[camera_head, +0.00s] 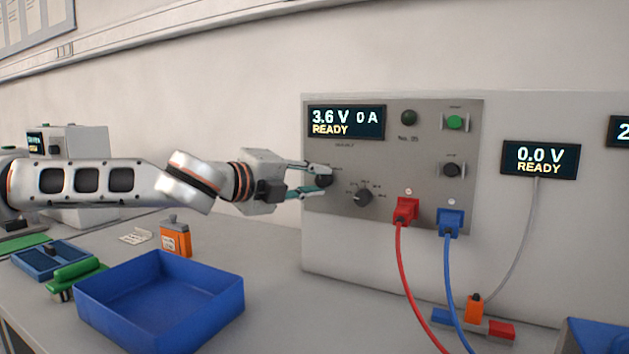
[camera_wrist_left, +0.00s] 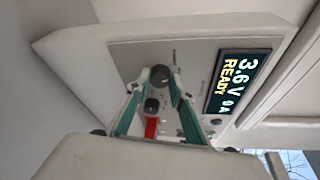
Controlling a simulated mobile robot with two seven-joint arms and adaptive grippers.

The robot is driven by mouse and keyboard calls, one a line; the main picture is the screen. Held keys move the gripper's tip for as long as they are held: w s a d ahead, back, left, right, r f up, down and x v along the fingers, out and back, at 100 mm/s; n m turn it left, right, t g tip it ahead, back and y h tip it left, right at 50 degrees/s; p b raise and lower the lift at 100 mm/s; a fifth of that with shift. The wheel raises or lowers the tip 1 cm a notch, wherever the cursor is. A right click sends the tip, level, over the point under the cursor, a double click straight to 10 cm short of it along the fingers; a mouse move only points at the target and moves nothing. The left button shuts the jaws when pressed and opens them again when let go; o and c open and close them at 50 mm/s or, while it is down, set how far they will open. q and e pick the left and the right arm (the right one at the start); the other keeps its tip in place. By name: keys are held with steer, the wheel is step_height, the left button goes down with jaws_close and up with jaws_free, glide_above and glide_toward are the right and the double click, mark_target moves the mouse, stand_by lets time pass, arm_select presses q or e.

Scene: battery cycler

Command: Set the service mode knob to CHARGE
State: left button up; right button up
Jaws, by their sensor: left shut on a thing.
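The grey cycler panel (camera_head: 437,165) has two dark knobs on its lower left. My left gripper (camera_head: 318,180) is shut on the left knob (camera_head: 325,175), one finger above it and one below. In the left wrist view the fingertips sit on either side of this left knob (camera_wrist_left: 160,76). The second knob (camera_head: 361,196) is just right of the fingertips and untouched; it also shows between the fingers in the left wrist view (camera_wrist_left: 152,105). The lettering around both knobs is too small to read. The panel display (camera_head: 346,122) reads 3.6 V, 0 A, READY. My right gripper is not in view.
A red plug (camera_head: 405,211) and a blue plug (camera_head: 450,222) with hanging cables are to the right of the knobs. A green button (camera_head: 455,122) is at the upper right. A blue tray (camera_head: 160,310) stands on the bench below my left arm.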

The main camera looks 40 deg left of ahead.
arm_select(q)
steer(key=shift+f+n+t, duration=0.2)
steer(key=shift+n+t, duration=0.1)
steer(key=shift+n, duration=0.7)
steer(key=shift+n+t+h+b, duration=0.4)
steer(key=shift+n, duration=0.7)
steer(key=o, duration=1.1)
